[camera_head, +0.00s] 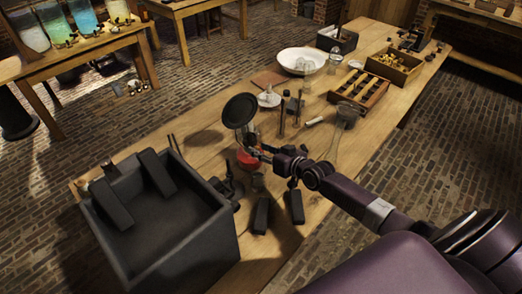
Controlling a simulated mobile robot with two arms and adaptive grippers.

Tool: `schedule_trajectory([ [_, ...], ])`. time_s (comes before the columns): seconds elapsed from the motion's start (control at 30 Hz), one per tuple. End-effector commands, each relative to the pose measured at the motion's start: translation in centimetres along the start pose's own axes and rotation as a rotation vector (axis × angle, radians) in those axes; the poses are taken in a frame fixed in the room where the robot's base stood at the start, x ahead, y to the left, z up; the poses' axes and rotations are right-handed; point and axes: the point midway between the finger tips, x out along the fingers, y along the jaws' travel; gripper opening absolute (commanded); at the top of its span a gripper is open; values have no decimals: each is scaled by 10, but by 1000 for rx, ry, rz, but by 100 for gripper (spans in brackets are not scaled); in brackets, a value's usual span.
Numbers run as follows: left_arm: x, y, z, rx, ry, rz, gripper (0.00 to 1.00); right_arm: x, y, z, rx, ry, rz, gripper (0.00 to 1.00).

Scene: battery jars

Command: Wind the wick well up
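What looks like a small lamp with red liquid (246,160) stands on the long wooden table, left of the middle of the view. Its wick and any winding knob are too small or hidden to make out. A dark round disc (240,110) shows just above and behind it, on what seems a stand. My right gripper (256,150) reaches in from the right and is right at the lamp's upper right side. Its fingers are small and dark there, so I cannot tell whether they touch the lamp or are open. My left gripper is not in view.
A deep black trough (205,240) stands at the table's near left end. Two dark blocks (262,214) lie near the front edge. A white bowl (302,60) and wooden trays (358,91) fill the far part.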

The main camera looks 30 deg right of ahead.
Motion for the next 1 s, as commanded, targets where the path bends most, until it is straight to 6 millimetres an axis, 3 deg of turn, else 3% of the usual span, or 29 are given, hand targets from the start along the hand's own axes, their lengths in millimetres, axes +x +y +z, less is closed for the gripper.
schedule_trajectory([
  [0.37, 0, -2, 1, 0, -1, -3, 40, -10, 0, 2, 0, -1, 0, 33],
  [0.8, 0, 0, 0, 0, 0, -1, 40, -86, 0, 2, -1, -3, 0, 33],
  [1.0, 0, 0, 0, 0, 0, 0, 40, -110, 0, 1, 0, -1, 0, 33],
])
